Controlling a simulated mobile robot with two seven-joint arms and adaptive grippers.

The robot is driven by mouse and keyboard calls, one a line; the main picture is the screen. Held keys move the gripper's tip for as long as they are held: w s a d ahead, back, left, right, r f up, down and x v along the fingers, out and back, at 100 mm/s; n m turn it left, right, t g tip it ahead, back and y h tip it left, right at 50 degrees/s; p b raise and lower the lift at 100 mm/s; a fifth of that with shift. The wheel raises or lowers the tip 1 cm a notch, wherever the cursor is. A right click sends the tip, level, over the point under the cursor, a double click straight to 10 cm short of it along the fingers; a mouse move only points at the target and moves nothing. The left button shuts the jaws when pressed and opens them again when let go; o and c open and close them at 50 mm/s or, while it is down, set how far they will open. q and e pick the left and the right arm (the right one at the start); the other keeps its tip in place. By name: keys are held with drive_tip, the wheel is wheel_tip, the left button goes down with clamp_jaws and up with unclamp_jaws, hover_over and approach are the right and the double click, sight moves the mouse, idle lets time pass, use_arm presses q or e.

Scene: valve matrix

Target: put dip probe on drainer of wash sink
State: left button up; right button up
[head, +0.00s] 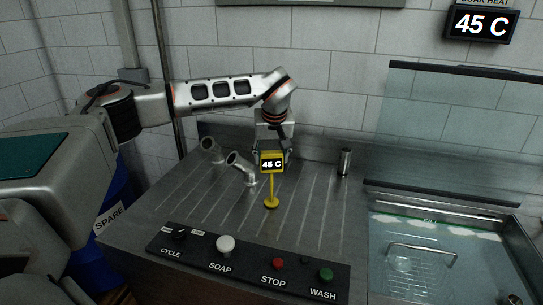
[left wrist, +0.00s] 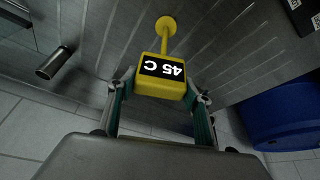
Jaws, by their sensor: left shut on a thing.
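The dip probe (head: 271,186) is yellow, with a display head reading 45 C, a thin stem and a round foot. It stands upright on the ribbed drainer (head: 311,215) of the wash sink, and its foot appears to touch the surface. My left gripper (head: 271,153) is shut on the probe's head from above and behind. In the left wrist view the probe's head (left wrist: 161,75) sits between the two fingers, with the stem and foot pointing away. The sink basin (head: 432,262) lies to the right of the drainer. My right gripper is not in view.
Two bent metal pipe fittings (head: 240,168) stand left of the probe, and a metal cylinder (head: 345,162) stands right of it. A control panel (head: 250,262) with knobs and buttons runs along the front. A raised glass panel (head: 455,130) stands behind the basin. A blue barrel (head: 118,215) is at left.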

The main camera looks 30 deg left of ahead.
use_arm(q)
drive_tip(key=shift+f, duration=0.1)
drive_tip(key=o, duration=1.1)
drive_tip(key=shift+f, duration=0.1)
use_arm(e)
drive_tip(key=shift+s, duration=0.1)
use_arm(q)
drive_tip(key=b+v, duration=0.1)
drive_tip(key=v, duration=1.1)
drive_tip(key=shift+r, duration=0.25)
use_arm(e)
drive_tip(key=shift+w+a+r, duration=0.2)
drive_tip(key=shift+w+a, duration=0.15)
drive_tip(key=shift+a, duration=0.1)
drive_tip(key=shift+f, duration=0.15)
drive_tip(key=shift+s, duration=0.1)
